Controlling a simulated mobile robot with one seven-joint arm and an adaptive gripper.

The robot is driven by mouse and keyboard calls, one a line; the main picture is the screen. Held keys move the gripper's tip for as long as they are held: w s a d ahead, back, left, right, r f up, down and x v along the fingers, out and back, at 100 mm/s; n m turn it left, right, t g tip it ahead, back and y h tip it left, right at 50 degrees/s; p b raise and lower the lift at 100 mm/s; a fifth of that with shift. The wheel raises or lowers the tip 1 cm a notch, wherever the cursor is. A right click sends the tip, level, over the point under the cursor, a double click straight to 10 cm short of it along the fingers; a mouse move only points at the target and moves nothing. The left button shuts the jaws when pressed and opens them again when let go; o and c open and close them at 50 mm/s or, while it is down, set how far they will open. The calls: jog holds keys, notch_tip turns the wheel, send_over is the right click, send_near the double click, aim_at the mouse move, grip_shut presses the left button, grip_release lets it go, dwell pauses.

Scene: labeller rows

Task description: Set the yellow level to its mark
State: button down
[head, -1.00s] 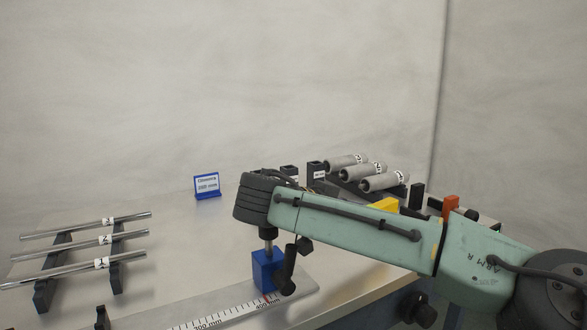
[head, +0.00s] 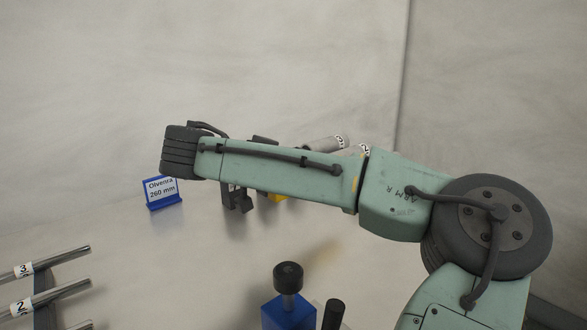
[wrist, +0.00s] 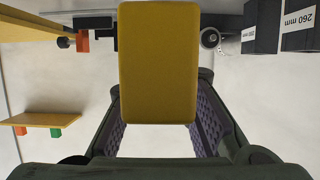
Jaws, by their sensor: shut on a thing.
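The yellow level (wrist: 158,62) shows in the wrist view as a plain yellow block filling the upper middle. My gripper (wrist: 159,112) has its purple-lined fingers on the left and right sides of it and is shut on it. In the head view, a small part of the yellow level (head: 279,197) shows below my forearm; the rest is hidden. My gripper (head: 238,200) shows there as dark fingers pointing down under the wrist. The mark for the level cannot be made out.
A blue sign (head: 163,192) reading "Olvenra 260 mm" stands left of my gripper. A blue block with a black knob (head: 288,310) is at the bottom. Numbered rods (head: 50,263) lie at left. Grey cylinders (head: 325,144) are partly hidden behind my arm.

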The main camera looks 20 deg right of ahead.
jog(key=shift+s+r, duration=0.1)
jog(key=shift+a+f+b, duration=0.1)
jog(key=shift+f+b, duration=0.15)
jog(key=shift+b, duration=0.4)
jog(key=shift+f+b, duration=0.15)
jog(key=shift+b, duration=0.2)
jog(key=b, duration=0.5)
send_over(301, 228)
notch_tip(301, 228, down, 5)
jog(key=shift+r, duration=0.15)
notch_tip(301, 228, down, 3)
jog(key=b, duration=0.4)
jog(key=shift+r, duration=0.1)
jog(key=shift+f+b, duration=0.5)
jog(key=shift+b, duration=0.6)
dwell(0.4)
jog(key=c, duration=1.3)
grip_release()
